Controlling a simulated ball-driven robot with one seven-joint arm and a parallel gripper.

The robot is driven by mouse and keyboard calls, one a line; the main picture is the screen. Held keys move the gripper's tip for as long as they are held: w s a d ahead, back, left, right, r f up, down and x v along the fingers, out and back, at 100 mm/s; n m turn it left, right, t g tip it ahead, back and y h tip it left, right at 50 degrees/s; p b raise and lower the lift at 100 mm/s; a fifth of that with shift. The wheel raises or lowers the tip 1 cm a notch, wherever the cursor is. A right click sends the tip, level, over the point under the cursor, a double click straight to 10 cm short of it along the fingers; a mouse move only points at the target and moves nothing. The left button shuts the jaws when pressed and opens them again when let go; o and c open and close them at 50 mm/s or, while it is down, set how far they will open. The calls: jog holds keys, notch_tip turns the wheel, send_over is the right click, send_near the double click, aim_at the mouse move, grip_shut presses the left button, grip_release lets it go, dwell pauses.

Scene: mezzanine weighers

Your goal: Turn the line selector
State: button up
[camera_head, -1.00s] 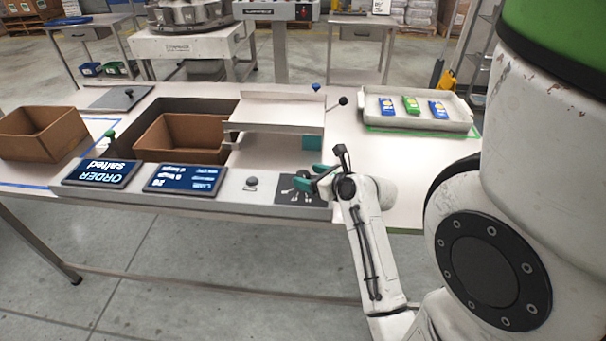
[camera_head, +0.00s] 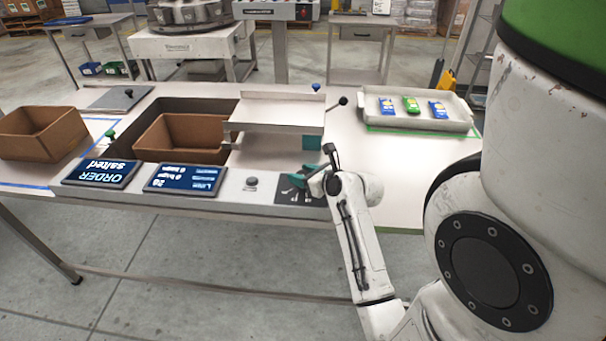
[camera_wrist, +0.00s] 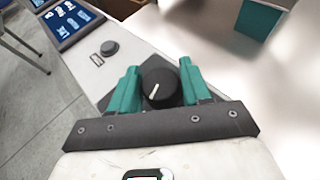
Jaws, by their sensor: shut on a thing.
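The line selector (camera_wrist: 158,87) is a round black knob with a white pointer mark. In the wrist view it sits between the two teal fingers of my gripper (camera_wrist: 156,84), which are shut on it. In the head view my gripper (camera_head: 302,182) is over the dark selector plate (camera_head: 292,197) at the right end of the table's front panel. The knob itself is hidden there by the fingers. The plate's markings are too small to read.
A grey button (camera_head: 252,182) and two screens, one reading "ORDER salted" (camera_head: 101,173) and one with counts (camera_head: 186,179), lie left of the selector. A raised tray (camera_head: 275,112), cardboard boxes (camera_head: 41,133) (camera_head: 160,146) and a tray of packets (camera_head: 452,123) stand behind.

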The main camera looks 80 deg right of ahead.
jog(key=shift+c, duration=1.2)
jog(key=shift+r, duration=0.1)
jog(key=shift+p, duration=0.5)
jog(key=shift+r+n+t+y+p, duration=0.15)
jog(key=shift+n+t+y+p, duration=0.15)
jog(key=shift+n+t+p, duration=0.15)
jog(key=n+t+y+p, duration=0.1)
jog(key=n+y+p, duration=0.1)
jog(key=p, duration=0.1)
jog(key=shift+w+d+r, duration=0.1)
jog(key=n+t+y+p, duration=0.1)
jog(key=n+y+p, duration=0.1)
jog(key=n+y, duration=0.1)
jog(key=shift+n+y, duration=0.25)
jog(key=shift+y, duration=0.35)
jog(key=shift+f+n+y+p, duration=0.25)
jog(key=shift+n+y+p, duration=0.3)
jog(key=shift+n+y, duration=0.35)
jog(key=shift+f+y, duration=0.1)
jog(key=shift+y, duration=0.2)
